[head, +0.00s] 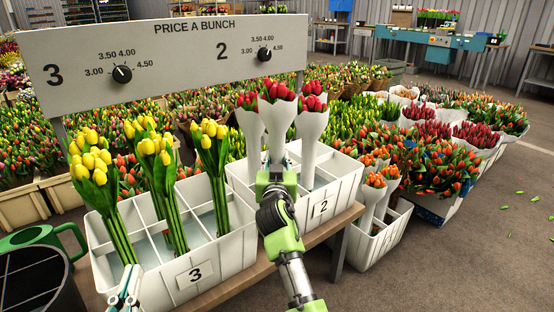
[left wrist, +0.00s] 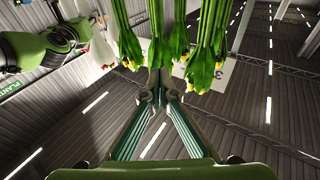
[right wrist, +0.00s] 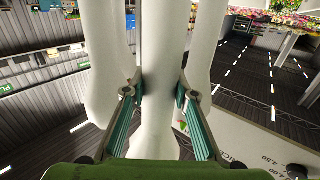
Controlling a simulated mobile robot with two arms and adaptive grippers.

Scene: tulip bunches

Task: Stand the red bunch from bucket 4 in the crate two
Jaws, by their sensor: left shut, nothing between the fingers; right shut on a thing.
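Crate two (head: 320,208), a white divided crate labelled 2, stands at the middle of the bench. Three red tulip bunches in white paper show upright at it. My right gripper (head: 276,180) is shut on the front middle red bunch (head: 277,115), around its white wrap (right wrist: 162,50). The other two are the left red bunch (head: 247,125) and the right red bunch (head: 312,125). The held bunch's lower end is hidden behind my gripper and arm in the head view. My left gripper (head: 129,275) is shut and empty in front of crate 3; it also shows in the left wrist view (left wrist: 159,85).
Crate 3 (head: 222,255) holds several yellow bunches (head: 90,160) to the left. A price board (head: 190,60) stands behind both crates. A lower crate (head: 375,245) holds orange bunches at right.

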